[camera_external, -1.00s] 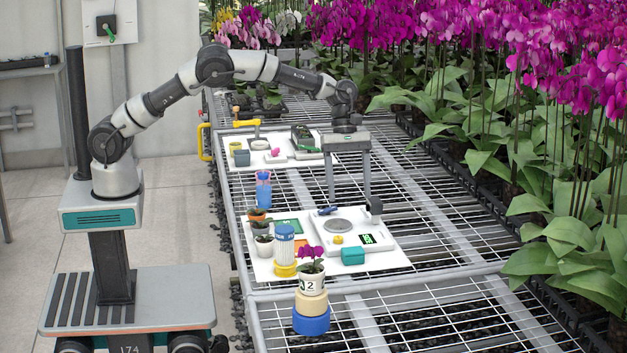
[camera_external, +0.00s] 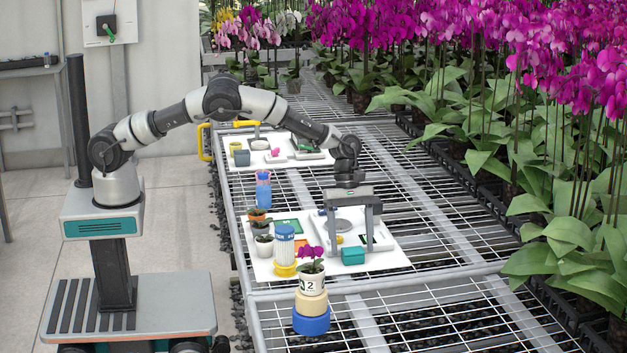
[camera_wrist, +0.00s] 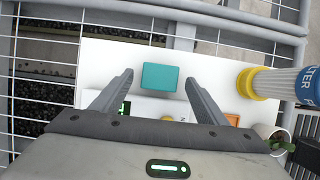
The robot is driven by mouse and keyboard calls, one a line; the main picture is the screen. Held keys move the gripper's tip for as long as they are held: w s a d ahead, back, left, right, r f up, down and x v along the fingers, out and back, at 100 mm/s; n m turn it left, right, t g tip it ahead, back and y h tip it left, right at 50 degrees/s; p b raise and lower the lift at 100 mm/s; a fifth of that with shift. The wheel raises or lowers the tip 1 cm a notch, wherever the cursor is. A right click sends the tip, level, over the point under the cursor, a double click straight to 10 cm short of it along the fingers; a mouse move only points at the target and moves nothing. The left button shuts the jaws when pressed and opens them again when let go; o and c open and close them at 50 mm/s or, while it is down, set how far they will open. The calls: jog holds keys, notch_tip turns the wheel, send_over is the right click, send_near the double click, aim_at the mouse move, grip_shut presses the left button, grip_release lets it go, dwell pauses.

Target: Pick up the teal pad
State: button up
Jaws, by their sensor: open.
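The teal pad (camera_external: 353,256) is a small block with rounded edges on the near part of the white board (camera_external: 392,259). In the wrist view the teal pad (camera_wrist: 159,77) lies flat, ahead of and between the two fingers. My gripper (camera_external: 350,247) points down over the board with its fingers spread wide and nothing between them. In the wrist view my gripper (camera_wrist: 158,80) frames the pad with a gap on each side. The pad looks apart from both fingers; the exact height above it is hard to tell.
A white-and-blue cylinder on a yellow base (camera_external: 284,251) stands left of the pad, with an orange pad (camera_external: 303,243) beside it. An orchid pot (camera_external: 312,283) stands on blocks in front. A scale (camera_external: 343,223) sits behind. Open wire mesh lies right of the board.

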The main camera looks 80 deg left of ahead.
jog(key=shift+d+f, duration=0.15)
jog(key=shift+f, duration=0.15)
jog(key=c, duration=1.1)
jog(key=shift+r, duration=0.1)
jog(key=shift+c, duration=0.2)
